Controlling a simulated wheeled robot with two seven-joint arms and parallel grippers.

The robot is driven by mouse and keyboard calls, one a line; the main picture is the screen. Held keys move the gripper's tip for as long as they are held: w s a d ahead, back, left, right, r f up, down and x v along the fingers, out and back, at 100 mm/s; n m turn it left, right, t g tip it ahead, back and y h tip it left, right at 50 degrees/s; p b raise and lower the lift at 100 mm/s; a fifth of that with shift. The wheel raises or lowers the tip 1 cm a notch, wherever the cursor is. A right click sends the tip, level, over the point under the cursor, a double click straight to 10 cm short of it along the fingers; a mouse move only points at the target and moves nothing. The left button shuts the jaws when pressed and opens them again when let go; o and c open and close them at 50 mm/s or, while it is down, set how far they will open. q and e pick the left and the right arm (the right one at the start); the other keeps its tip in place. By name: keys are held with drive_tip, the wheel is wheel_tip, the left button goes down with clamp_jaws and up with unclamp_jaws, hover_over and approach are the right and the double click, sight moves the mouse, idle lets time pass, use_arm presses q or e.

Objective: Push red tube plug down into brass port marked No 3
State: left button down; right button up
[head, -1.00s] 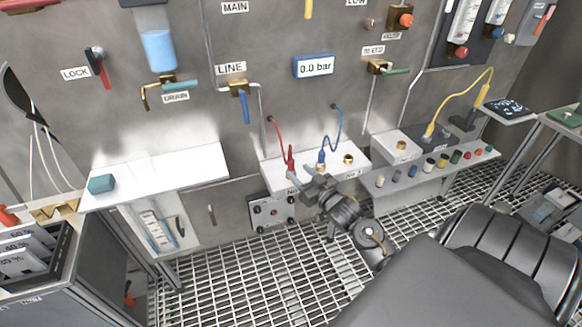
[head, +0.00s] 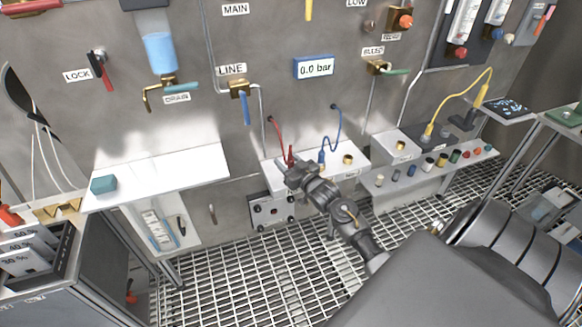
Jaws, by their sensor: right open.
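The red tube plug (head: 290,152) stands upright at the left end of the white port block (head: 325,160), with its red tube rising to the wall. A blue tube plug (head: 321,157) stands to its right on the same block. A bare brass port (head: 347,159) shows at the block's right. My right gripper (head: 287,166) is at the block's front left edge, right by the red plug; it is open. Whether its fingers touch the plug cannot be told. The arm hides the block's front labels, so No 3 cannot be read. My left gripper is out of view.
A grey shelf with several coloured caps (head: 427,164) lies to the right, below a yellow tube (head: 462,83). A white shelf with a teal block (head: 103,184) is at the left. A gauge reading 0.0 bar (head: 314,67) hangs above. Open grating floor (head: 240,270) lies below.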

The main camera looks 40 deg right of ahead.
drive_tip(key=c, duration=1)
clamp_jaws()
drive_tip(key=shift+r, duration=0.1)
drive_tip(key=shift+r, duration=0.2)
wheel_tip(320, 180, up, 2)
drive_tip(key=shift+r+b, duration=0.1)
drive_tip(key=shift+b, duration=0.25)
drive_tip(key=s+a+r, duration=0.8)
drive_tip(key=s+r, duration=0.2)
drive_tip(key=s, duration=0.2)
drive_tip(key=s+a+y, duration=0.1)
drive_tip(key=a, duration=1.4)
drive_tip(key=shift+s+a+n, duration=0.25)
drive_tip(key=shift+a+n, duration=0.05)
drive_tip(key=shift+n, duration=0.1)
